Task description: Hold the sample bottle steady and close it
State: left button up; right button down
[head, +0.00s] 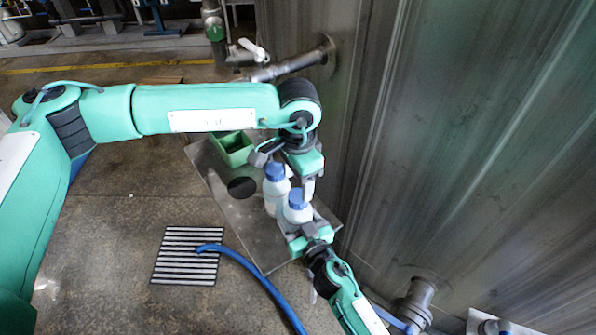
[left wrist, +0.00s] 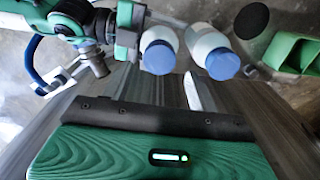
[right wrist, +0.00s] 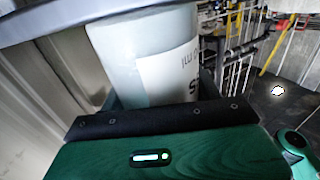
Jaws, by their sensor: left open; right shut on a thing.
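Two white bottles with blue tops stand close together on the metal shelf. The nearer sample bottle (head: 297,213) is gripped low by my right gripper (head: 308,238), which is shut on it. Its pale body and label (right wrist: 165,65) fill the right wrist view. The other bottle (head: 272,197) stands just behind it, to the left. In the left wrist view, the gripped bottle's blue top (left wrist: 158,58) and the other blue top (left wrist: 223,64) both show. My left gripper (head: 305,184) is open and empty, close beside the tops. I cannot tell how tightly the tops sit.
The metal shelf (head: 228,207) also carries a green open box (head: 233,147) and a dark round spot (head: 241,187). A tall metal wall (head: 440,150) rises close on the right. A blue hose (head: 255,270) and a floor grate (head: 187,256) lie on the floor at left.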

pick_arm(q)
jog(key=n, duration=0.6)
jog(key=shift+d+r, duration=0.1)
jog(key=shift+r, duration=0.1)
jog(key=n, duration=0.5)
jog(key=shift+r, duration=0.2)
jog(key=n, duration=0.4)
jog(key=shift+r+n, duration=0.2)
jog(key=shift+n, duration=0.2)
jog(key=n, duration=0.4)
jog(key=shift+r+n, duration=0.15)
jog(key=shift+n, duration=0.15)
jog(key=n, duration=0.4)
jog(key=shift+r+n, duration=0.2)
jog(key=shift+n, duration=0.1)
jog(key=n, duration=0.4)
jog(key=shift+r+n, duration=0.15)
jog(key=shift+n, duration=0.25)
jog(key=n, duration=0.4)
jog(key=shift+r+n, duration=0.2)
jog(key=shift+n, duration=0.1)
jog(key=n, duration=0.4)
jog(key=shift+r+n, duration=0.2)
jog(key=shift+n, duration=0.1)
